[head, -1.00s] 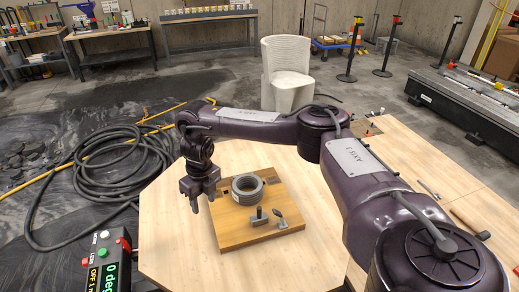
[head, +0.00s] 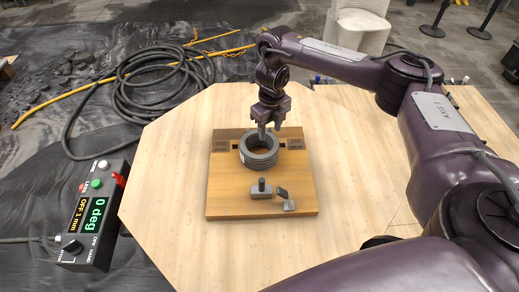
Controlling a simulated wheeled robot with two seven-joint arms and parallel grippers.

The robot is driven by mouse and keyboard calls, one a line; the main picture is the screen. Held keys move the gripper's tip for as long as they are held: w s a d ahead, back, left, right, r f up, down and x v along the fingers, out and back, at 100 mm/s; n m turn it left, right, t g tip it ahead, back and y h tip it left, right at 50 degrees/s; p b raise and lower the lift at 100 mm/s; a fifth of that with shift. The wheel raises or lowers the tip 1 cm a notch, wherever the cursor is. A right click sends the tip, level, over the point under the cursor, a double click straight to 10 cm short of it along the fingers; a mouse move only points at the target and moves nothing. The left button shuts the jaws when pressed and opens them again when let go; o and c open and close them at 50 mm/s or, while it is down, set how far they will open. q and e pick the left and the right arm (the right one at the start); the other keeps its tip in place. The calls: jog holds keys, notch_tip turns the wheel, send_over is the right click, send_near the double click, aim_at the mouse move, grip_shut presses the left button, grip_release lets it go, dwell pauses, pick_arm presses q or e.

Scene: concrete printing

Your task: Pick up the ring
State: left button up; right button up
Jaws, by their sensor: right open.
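The grey ring (head: 259,158) is a thick, ridged band lying flat on a brown wooden board (head: 231,195) on the table. My right gripper (head: 269,128) points down at the far rim of the ring, with its jaws open. One finger reaches down at the ring's far edge, and the other is just to the right. I cannot tell whether either finger touches the ring. My left gripper is out of view.
A small metal clamp with a knob (head: 262,189) stands on the board in front of the ring. A control box (head: 95,215) reading 0 deg is at the left. A black hose (head: 150,85) coils on the floor. The pale tabletop (head: 170,170) around the board is clear.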

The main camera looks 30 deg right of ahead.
aim_at(272, 136)
jog(key=f, duration=0.2)
jog(key=f+p, duration=0.1)
jog(key=shift+s+d+f, duration=0.3)
jog(key=shift+f, duration=0.1)
jog(key=c, duration=0.4)
grip_shut()
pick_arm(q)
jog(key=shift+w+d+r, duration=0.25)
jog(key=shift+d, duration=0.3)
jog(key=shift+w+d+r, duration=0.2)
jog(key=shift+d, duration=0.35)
pick_arm(e)
jog(key=shift+w, duration=0.1)
